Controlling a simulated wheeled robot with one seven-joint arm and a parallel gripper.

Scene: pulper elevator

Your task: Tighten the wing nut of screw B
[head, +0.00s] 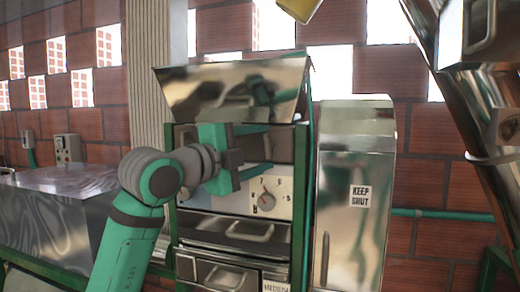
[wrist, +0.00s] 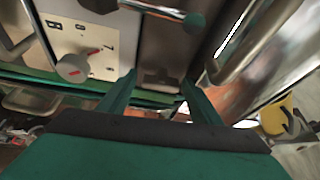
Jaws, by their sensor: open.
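My gripper (head: 268,148) is open, with its two green fingers apart and nothing between them, in front of the upper part of the green-framed machine. In the wrist view my gripper (wrist: 158,78) points at a grey metal face. No wing nut can be made out clearly in either view.
A panel with a round dial (head: 268,202) sits below my gripper; the dial also shows in the wrist view (wrist: 73,68). A raised shiny lid (head: 235,90) is above.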

